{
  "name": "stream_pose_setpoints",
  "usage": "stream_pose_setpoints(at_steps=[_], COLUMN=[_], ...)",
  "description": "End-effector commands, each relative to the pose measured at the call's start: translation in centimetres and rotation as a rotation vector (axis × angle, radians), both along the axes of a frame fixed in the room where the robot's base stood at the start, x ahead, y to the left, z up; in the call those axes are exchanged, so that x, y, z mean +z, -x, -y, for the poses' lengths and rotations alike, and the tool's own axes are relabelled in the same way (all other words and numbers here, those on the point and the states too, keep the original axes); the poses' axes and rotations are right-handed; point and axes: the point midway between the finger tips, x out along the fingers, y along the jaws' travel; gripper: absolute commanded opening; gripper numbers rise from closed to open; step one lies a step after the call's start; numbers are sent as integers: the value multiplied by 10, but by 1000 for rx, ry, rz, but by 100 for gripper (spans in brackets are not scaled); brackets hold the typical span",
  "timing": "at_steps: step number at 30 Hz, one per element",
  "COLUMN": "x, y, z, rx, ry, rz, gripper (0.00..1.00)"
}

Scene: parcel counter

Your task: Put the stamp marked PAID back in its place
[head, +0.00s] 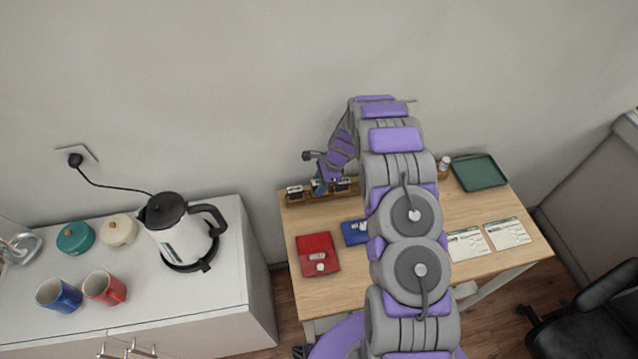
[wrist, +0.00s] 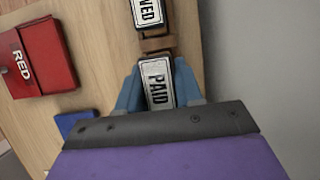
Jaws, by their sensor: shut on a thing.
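The stamp marked PAID (wrist: 157,84) is between the two blue fingers of my gripper (wrist: 158,88) in the wrist view, with its label facing up. My gripper is shut on it. In the head view, my gripper (head: 320,186) is low at the wooden stamp rack (head: 310,200) along the table's back edge, between other stamps. The rack also shows in the wrist view (wrist: 156,44), just beyond the PAID stamp. I cannot tell whether the stamp's base is seated in the rack. A neighbouring stamp (wrist: 148,13), its label ending in "NED", stands in line with it.
A red pad case marked RED (head: 318,254) and a blue one (head: 355,232) lie on the table (head: 300,223). A green tray (head: 479,172) and two forms (head: 507,233) are at the right. A kettle (head: 183,232) and mugs stand on the left cabinet.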

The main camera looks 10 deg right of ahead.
Motion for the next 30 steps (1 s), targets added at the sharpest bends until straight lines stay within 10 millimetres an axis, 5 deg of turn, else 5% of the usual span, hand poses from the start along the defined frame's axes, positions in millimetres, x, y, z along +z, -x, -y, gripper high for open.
stream_pose_setpoints(at_steps=[27, 28, 30], x=[-13, -13, -13], y=[0, 0, 0], z=[0, 0, 0], rx=[0, 0, 0], ry=[1, 1, 1], rz=[1, 1, 1], gripper=[0, 38, 45])
